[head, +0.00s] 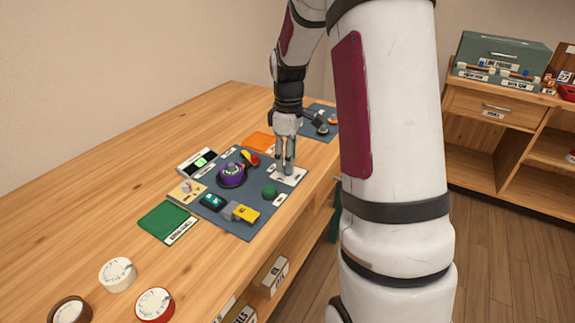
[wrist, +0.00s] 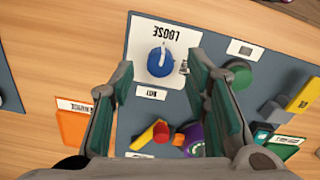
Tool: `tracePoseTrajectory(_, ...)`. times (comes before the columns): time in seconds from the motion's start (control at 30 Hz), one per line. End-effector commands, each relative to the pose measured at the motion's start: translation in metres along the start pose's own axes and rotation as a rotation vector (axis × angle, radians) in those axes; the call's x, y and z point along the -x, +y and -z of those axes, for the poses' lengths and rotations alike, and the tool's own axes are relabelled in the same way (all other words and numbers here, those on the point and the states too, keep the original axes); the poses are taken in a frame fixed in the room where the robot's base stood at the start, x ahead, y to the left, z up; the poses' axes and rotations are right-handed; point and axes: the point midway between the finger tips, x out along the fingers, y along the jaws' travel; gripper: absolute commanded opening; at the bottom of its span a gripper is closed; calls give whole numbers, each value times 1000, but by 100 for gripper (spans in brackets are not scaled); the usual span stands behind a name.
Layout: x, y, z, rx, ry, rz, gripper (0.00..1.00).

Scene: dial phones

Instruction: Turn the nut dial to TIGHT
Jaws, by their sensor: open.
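The nut dial (wrist: 157,64) is a round blue knob with a white pointer line on a white plate (wrist: 143,41) in the wrist view. Its pointer is toward the upside-down LOOSE label (wrist: 168,29). A second label at the plate's right edge is partly hidden by a finger, and I cannot read it. A small label below the dial appears to read NUT. My gripper (wrist: 160,72) is open, with one finger on each side of the dial and visible gaps between. In the head view my gripper (head: 285,168) is over the plate and hides most of the dial.
A dark mat (head: 225,212) holds the plate, a purple round device (head: 231,176), a green knob (head: 270,192), a yellow-grey block (head: 241,212) and a red-yellow piece (head: 250,157). An orange pad (head: 260,142) lies close by.

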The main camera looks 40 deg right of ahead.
Motion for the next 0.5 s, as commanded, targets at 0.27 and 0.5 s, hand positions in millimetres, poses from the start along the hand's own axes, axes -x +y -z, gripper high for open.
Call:
tracePoseTrajectory(0.27,-20,0,0,0,-1,1,43)
tracePoseTrajectory(0.5,-20,0,0,0,0,0,43)
